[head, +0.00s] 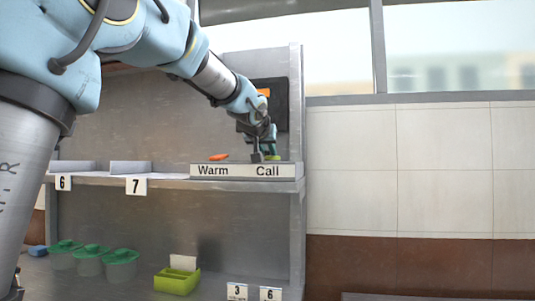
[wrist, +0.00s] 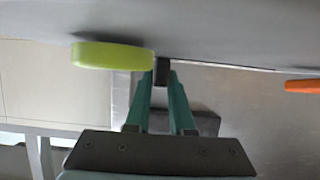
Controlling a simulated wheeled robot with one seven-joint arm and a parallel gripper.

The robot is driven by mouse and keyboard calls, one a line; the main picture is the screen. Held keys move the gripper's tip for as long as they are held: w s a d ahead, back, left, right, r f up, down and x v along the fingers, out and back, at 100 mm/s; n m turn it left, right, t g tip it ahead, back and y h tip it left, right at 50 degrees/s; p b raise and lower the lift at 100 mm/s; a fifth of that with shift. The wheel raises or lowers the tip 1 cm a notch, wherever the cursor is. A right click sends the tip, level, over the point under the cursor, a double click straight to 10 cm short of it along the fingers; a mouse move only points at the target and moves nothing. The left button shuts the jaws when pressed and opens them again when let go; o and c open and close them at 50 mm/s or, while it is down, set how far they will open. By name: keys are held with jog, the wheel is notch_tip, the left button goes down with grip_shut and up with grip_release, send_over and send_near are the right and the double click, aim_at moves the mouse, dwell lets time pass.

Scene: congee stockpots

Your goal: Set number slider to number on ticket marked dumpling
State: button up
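My gripper (head: 270,149) is low over the right end of the upper shelf, behind the white strip reading "Warm" and "Call" (head: 241,171). In the wrist view its two teal fingers (wrist: 162,85) are a narrow gap apart, with a small dark block (wrist: 162,68) at the tips. I cannot tell if they grip it. A yellow-green rounded piece (wrist: 112,55) is beside the tips; part of it shows in the head view (head: 272,158). An orange piece (head: 219,157) lies above "Warm". Paper tickets 3 (head: 237,291) and 6 (head: 270,294) hang at the lower edge; their small print is unreadable.
Number tags 6 (head: 62,183) and 7 (head: 136,187) hang on the upper shelf edge. Below are green-lidded tubs (head: 90,261) and a lime tray (head: 177,281) with a blank-looking card (head: 183,262). A dark panel (head: 281,100) is on the back wall behind my gripper.

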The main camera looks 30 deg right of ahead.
jog(key=o, duration=0.4)
jog(key=b+v, duration=0.2)
jog(key=v, duration=0.8)
jog(key=shift+s+a+r, duration=0.2)
jog(key=shift+s+a, duration=0.05)
